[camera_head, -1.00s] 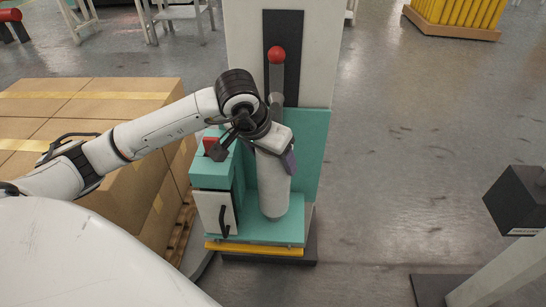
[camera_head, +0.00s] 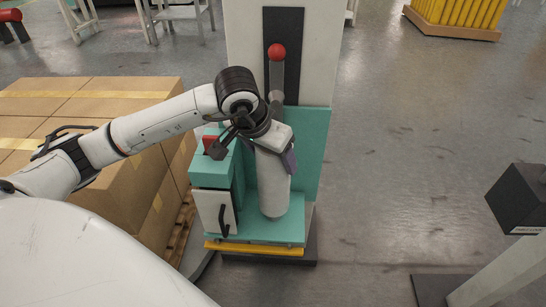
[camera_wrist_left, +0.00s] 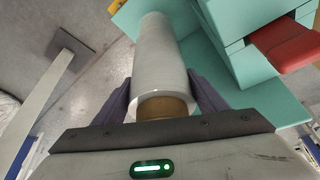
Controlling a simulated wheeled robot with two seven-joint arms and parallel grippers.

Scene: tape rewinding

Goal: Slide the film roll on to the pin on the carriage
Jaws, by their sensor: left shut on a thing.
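The film roll (camera_head: 272,185) is a white, upright cylinder over the teal carriage (camera_head: 288,233) in the head view. My left gripper (camera_head: 270,152) is shut on the film roll near its top end, with one dark finger showing on its right. In the left wrist view, the gripper (camera_wrist_left: 162,92) has a finger on each side of the roll (camera_wrist_left: 158,60), near its brown core (camera_wrist_left: 162,106). The roll's lower end appears at the carriage's platform, but I cannot tell whether it touches. The pin is hidden. My right gripper is out of view.
A teal cabinet with a white door (camera_head: 208,212) and red part stands left of the roll. Behind is a pale mast (camera_head: 318,60) with a red-knobbed lever (camera_head: 277,52). Cardboard boxes (camera_head: 150,200) fill the left. A dark block (camera_head: 520,198) stands right, with open floor between.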

